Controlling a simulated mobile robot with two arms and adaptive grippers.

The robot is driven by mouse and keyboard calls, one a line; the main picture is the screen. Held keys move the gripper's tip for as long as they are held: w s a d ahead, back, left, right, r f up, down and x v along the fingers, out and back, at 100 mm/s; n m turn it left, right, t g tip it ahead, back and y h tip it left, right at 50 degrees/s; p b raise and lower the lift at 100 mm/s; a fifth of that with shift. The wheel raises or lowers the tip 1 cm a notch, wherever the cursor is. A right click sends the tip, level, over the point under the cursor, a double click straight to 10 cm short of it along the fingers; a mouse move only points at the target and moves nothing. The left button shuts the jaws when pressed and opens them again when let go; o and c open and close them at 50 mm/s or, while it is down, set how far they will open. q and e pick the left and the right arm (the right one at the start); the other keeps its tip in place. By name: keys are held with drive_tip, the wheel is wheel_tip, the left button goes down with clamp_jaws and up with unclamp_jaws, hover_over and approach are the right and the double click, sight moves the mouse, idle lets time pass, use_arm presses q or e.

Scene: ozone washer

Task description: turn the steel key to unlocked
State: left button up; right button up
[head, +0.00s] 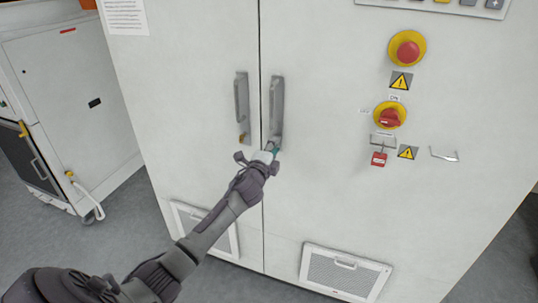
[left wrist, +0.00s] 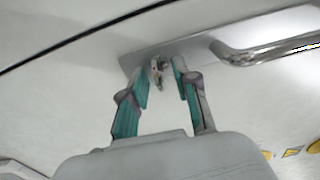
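The small steel key (left wrist: 157,72) sits at the lock plate (left wrist: 172,48) by the base of the right door handle (left wrist: 265,50). It shows in the left wrist view, between my two teal fingertips with gaps at both sides. My left gripper (left wrist: 161,82) is open around it and does not appear to touch it. In the head view my left gripper (head: 270,150) is at the lower end of the right handle (head: 277,103) and hides the key. The key's turn position is too small to tell. My right gripper is in neither view.
The left door handle (head: 242,105) has a brass-coloured lock part (head: 243,139) at its foot. A red emergency button (head: 408,51), a red rotary switch (head: 390,116) and a red padlock (head: 379,158) are to the right. A vent (head: 345,272) is below. A white cabinet (head: 75,100) stands left.

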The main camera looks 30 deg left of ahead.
use_arm(q)
drive_tip(key=v, duration=1.1)
drive_tip(key=shift+s, duration=0.25)
drive_tip(key=shift+d, duration=0.1)
drive_tip(key=s+f+n+g, duration=0.2)
drive_tip(key=f+g, duration=0.1)
drive_tip(key=f, duration=0.9)
drive_tip(key=s+f+n+g, duration=0.2)
drive_tip(key=s+f, duration=0.1)
drive_tip(key=f, duration=0.9)
drive_tip(key=s+d+f+n+g+h, duration=0.1)
drive_tip(key=s+d+f+g, duration=0.1)
drive_tip(key=s+f, duration=0.45)
drive_tip(key=s+d+f+n+g+h, duration=0.15)
drive_tip(key=s+f, duration=0.25)
drive_tip(key=f, duration=0.5)
drive_tip(key=s+d+f+n+g, duration=0.2)
drive_tip(key=s+d+f, duration=0.2)
drive_tip(key=s, duration=0.7)
drive_tip(key=s+d+f+n+g+h, duration=0.1)
drive_tip(key=s+d+f+n+g, duration=0.1)
drive_tip(key=s+f, duration=0.6)
drive_tip(key=s+d+f+n+g, duration=0.2)
drive_tip(key=s+d+f+g, duration=0.2)
drive_tip(key=s, duration=1.1)
wheel_tip(320, 180, down, 3)
drive_tip(key=d, duration=0.2)
drive_tip(key=shift+s+d, duration=0.3)
